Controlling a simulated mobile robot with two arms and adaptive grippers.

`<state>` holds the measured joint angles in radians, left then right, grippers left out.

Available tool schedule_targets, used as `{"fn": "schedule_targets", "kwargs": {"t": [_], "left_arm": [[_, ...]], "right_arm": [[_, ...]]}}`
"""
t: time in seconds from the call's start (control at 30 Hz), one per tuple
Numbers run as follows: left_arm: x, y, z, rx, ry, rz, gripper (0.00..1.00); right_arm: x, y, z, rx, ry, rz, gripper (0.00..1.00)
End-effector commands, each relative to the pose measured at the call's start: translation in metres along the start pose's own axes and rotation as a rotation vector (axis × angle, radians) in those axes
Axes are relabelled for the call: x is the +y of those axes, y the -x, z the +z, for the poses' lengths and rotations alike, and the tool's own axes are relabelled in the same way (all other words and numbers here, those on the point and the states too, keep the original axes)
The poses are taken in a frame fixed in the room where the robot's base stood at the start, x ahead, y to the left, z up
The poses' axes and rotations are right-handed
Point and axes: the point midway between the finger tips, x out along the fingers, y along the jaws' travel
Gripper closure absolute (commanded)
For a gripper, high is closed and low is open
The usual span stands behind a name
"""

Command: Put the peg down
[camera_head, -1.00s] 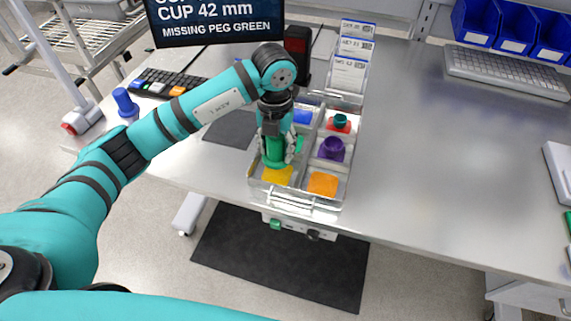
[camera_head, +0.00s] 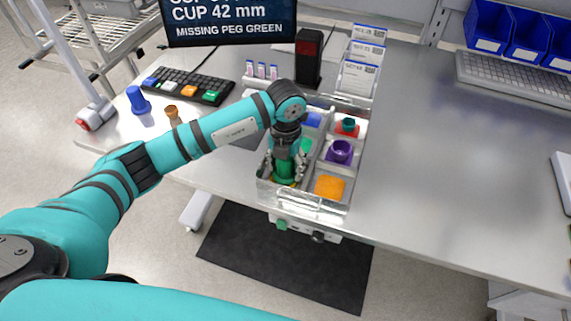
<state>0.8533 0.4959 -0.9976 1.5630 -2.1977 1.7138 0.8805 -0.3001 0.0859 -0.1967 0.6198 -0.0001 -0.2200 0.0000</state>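My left gripper (camera_head: 286,170) points down into the tray (camera_head: 322,203). Its fingers lie on both sides of the green peg (camera_head: 285,172) and appear shut on it. The peg is upright over the yellow patch (camera_head: 291,185) in the tray's front left compartment and hides most of it. I cannot tell whether its base touches the patch. A green patch (camera_head: 306,145) shows just behind the gripper. My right gripper is not in view.
The tray also holds a blue patch (camera_head: 312,119), a teal-topped red piece (camera_head: 347,128), a purple cup (camera_head: 339,152) and an orange patch (camera_head: 329,187). A black scanner-like box (camera_head: 308,57) stands behind it.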

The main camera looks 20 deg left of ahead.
Motion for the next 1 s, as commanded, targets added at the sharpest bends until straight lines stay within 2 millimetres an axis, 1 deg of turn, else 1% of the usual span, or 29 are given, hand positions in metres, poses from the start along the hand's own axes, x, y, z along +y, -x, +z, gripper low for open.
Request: {"fn": "schedule_targets", "kwargs": {"t": [0.03, 0.07, 0.3, 0.4, 0.47, 0.57, 0.8, 0.9, 1.0], "left_arm": [[0.000, 0.000, 0.000, 0.000, 0.000, 0.000, 0.37], [0.000, 0.000, 0.000, 0.000, 0.000, 0.000, 0.34], [0.000, 0.001, 0.000, 0.000, 0.000, 0.000, 0.34], [0.000, 0.006, 0.000, 0.000, 0.000, -0.001, 0.34], [0.000, 0.010, 0.001, -0.003, 0.000, -0.002, 0.34], [0.000, 0.026, 0.002, -0.006, -0.001, -0.001, 0.34], [0.000, 0.079, 0.001, -0.006, -0.001, -0.001, 0.34], [0.000, 0.097, 0.001, -0.005, 0.000, -0.001, 0.34], [0.000, 0.111, 0.001, -0.002, 0.000, 0.000, 0.34]], "right_arm": [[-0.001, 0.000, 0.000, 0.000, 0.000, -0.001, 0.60], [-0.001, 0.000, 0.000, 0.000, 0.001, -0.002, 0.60], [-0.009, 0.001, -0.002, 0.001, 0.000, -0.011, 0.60], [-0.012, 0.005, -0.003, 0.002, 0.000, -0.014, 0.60], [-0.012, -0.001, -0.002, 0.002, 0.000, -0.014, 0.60], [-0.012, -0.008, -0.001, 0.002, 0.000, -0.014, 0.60], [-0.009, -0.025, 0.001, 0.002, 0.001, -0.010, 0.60], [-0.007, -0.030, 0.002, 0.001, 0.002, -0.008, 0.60], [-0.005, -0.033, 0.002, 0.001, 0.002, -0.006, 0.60]]}}
